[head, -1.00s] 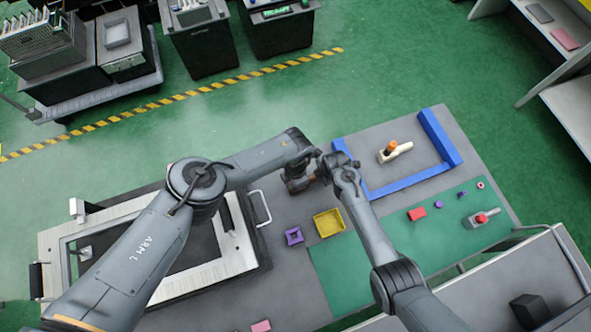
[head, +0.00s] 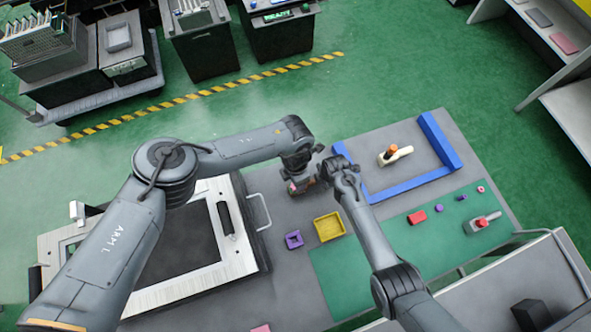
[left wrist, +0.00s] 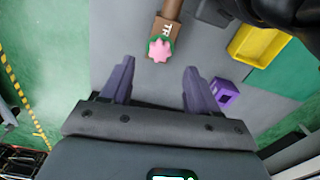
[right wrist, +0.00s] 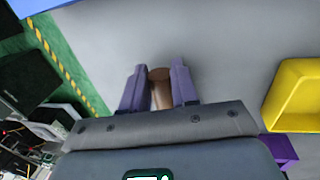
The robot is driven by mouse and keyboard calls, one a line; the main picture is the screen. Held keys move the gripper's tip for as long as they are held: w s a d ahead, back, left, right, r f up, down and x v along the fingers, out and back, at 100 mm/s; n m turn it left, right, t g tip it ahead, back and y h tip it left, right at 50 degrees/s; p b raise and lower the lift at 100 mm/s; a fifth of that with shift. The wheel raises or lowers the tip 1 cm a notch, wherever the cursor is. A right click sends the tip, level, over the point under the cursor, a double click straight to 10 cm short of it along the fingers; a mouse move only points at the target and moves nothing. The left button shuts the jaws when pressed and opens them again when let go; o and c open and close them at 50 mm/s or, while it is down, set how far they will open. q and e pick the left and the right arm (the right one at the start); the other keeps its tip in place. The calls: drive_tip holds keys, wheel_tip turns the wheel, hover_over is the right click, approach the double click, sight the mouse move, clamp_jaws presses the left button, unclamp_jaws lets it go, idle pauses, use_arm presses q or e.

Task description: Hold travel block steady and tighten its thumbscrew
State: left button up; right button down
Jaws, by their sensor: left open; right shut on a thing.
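The travel block (left wrist: 165,33) is brown with white lettering, partly cut off, and shows at the top of the left wrist view. In the head view the arms cover most of the block; a bit of pink (head: 293,188) shows under the left gripper.
A yellow tray (head: 329,227) and a small purple holder (head: 294,239) lie nearby on the grey table. A framed dark panel (head: 186,240) lies left. Both arms are close together.

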use_arm(q)
wheel_tip(320, 180, up, 6)
drive_tip(key=shift+f, duration=0.15)
idle(0.5)
drive_tip(key=f+n, duration=0.4)
drive_tip(key=n, duration=0.3)
drive_tip(key=f+n, duration=0.4)
drive_tip(key=n, duration=0.3)
drive_tip(key=f+n, duration=0.4)
drive_tip(key=n, duration=0.3)
drive_tip(key=shift+s+n, duration=0.25)
drive_tip(key=shift+n, duration=0.05)
drive_tip(key=shift+c, duration=0.3)
